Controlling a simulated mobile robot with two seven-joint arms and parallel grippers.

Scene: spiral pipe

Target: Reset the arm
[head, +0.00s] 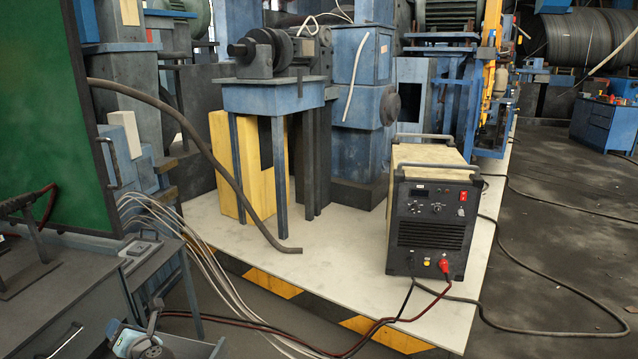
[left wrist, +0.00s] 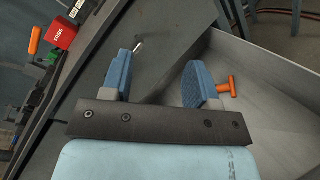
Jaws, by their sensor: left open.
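My left gripper (head: 140,340) shows small at the bottom left of the head view, low beside the grey workbench (head: 60,300). In the left wrist view my left gripper (left wrist: 157,78) has its two blue finger pads wide apart, with nothing held between them. Below it are a dark grey surface (left wrist: 165,40) and the pale inside of an open drawer (left wrist: 265,80). An orange-handled tool (left wrist: 228,87) shows just beside the right finger, partly hidden by it. A small metal-tipped item (left wrist: 138,44) shows near the left finger. My right gripper is not in view.
A black welding machine (head: 430,220) stands on the pale platform (head: 340,260), with cables on the floor. A green panel (head: 50,110) rises at left. A red box (left wrist: 62,31) and another orange handle (left wrist: 35,40) show in the left wrist view. Dark floor is open at right.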

